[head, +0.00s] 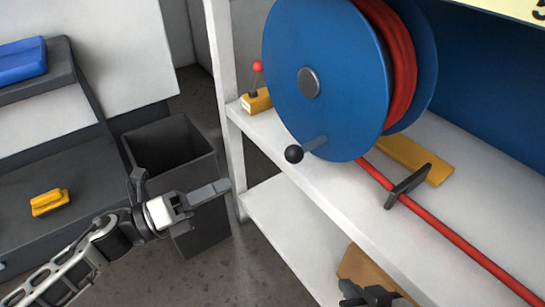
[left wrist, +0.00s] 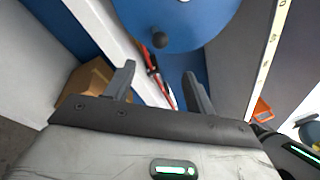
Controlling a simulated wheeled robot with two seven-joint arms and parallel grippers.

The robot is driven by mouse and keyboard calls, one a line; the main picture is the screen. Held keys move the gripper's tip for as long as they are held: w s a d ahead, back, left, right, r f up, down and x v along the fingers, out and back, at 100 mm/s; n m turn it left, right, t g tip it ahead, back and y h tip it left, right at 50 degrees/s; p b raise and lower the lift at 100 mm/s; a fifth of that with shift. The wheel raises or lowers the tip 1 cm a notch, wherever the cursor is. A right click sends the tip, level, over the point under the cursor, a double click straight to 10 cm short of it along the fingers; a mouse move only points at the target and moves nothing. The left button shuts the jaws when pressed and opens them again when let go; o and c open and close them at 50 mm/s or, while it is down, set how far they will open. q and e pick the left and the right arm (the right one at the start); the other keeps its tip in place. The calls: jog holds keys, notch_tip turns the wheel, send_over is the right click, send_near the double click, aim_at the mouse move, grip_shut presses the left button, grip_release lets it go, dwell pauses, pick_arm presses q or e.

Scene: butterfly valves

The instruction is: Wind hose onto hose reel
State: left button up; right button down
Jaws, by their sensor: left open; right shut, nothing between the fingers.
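The blue hose reel (head: 320,85) stands on a white shelf, with red hose (head: 397,65) wound between its discs. A crank with a black ball knob (head: 294,154) sticks out low on its near disc. The knob also shows in the left wrist view (left wrist: 160,40). The red hose runs through a dark guide (head: 408,187) toward the lower right. My left gripper (head: 218,190) is open and empty, left of and below the knob, apart from it. My right gripper (head: 372,294) is shut and empty at the bottom edge, partly cut off.
A small yellow box with a red-tipped lever (head: 257,98) sits left of the reel on the shelf (head: 300,182). A white post (head: 222,80) rises at the shelf's left end. A dark bin (head: 200,150) stands behind my left gripper. A brown box (head: 365,268) is on the lower shelf.

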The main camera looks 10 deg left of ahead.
aim_at(294, 154)
pick_arm(q)
jog(key=s+d+f+n+t+y+p, duration=0.1)
jog(key=d+f+n+t+p, duration=0.15)
jog(key=n, duration=1.15)
jog(key=s+d+f+n+t+y+p, duration=0.1)
jog(key=n+t, duration=0.3)
jog(key=n, duration=1)
jog(key=x, duration=1.5)
jog(key=shift+w+d, duration=0.1)
jog(key=shift+d, duration=0.35)
pick_arm(e)
notch_tip(294, 154, up, 6)
jog(key=d+t, duration=0.1)
jog(key=shift+s+d, duration=0.3)
jog(key=shift+s, duration=0.05)
pick_arm(q)
grip_shut()
jog(key=shift+f+b, duration=0.1)
jog(key=shift+b, duration=0.2)
pick_arm(e)
jog(key=shift+t, duration=0.3)
